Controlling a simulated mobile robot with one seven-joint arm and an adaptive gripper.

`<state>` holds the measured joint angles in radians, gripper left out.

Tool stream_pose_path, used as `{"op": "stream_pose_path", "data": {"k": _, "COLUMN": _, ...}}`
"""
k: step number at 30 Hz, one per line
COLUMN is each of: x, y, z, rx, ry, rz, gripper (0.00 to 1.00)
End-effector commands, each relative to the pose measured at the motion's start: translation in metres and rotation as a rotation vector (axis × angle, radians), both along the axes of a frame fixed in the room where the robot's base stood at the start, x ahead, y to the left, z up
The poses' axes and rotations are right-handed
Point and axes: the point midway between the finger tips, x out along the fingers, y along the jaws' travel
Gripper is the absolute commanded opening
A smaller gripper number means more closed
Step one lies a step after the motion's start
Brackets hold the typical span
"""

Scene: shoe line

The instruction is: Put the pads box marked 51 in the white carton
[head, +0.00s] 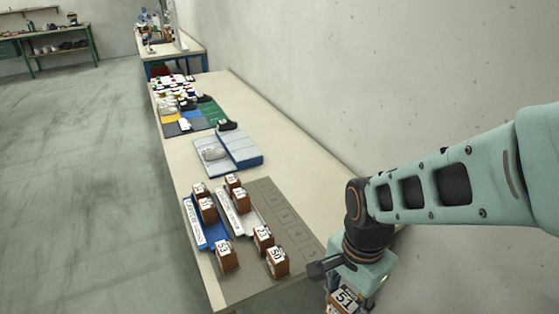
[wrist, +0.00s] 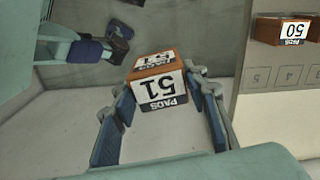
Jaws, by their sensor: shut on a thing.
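The pads box marked 51 (wrist: 155,88) is a small brown box with a white label, printed PADS and 51. My gripper (wrist: 160,78) is shut on it, one blue-padded finger on each side. In the head view the held box (head: 344,299) is at the bottom edge, partly cut off, beyond the right side of the table's near end. I cannot make out a white carton for certain. A pale surface (wrist: 55,120) lies below and left of the box in the wrist view, but I cannot tell what it is.
Boxes marked 50 (head: 277,262) and 53 (head: 225,256) stand on the table's near end, with several more on and around a blue tray (head: 190,212) and a white tray (head: 252,222). A wall (head: 350,80) runs along the right.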

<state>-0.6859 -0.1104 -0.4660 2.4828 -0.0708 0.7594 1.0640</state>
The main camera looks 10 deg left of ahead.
Motion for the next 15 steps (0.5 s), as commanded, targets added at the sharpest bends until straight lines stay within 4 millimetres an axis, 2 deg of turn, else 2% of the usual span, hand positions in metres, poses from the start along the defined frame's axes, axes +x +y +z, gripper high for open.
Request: {"op": "stream_pose_path", "data": {"k": 15, "x": 0.095, "y": -0.032, "z": -0.029, "rx": -0.002, "ry": 0.001, "rz": 0.443, "gripper": 0.15}}
